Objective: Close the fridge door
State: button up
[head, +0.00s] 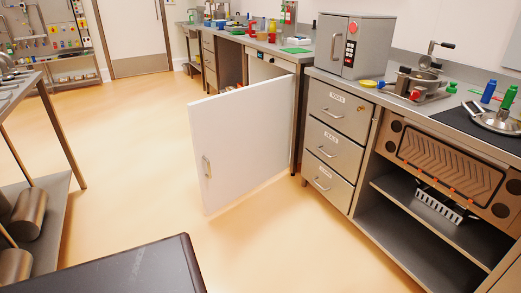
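The fridge door (244,143) is a white panel under the counter. It stands wide open, swung out into the room, with its hinge side by the drawer unit at right. Its small upright handle (206,167) is on the left edge of the panel, facing me. The inside of the fridge is mostly hidden behind the door; a little of something reddish shows over its top edge. My gripper is not in view.
A grey drawer unit (334,146) stands right of the door. A metal table (33,130) with cylinders on its lower shelf is at left. A dark flat surface (115,268) fills the bottom foreground. The floor (135,140) left of the door is clear.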

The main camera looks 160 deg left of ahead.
aim_at(242, 138)
jog(key=i, duration=0.15)
jog(key=u, duration=0.35)
jog(key=k, duration=0.15)
jog(key=u, duration=2.8)
jog(key=k, duration=0.2)
jog(key=u, duration=1.8)
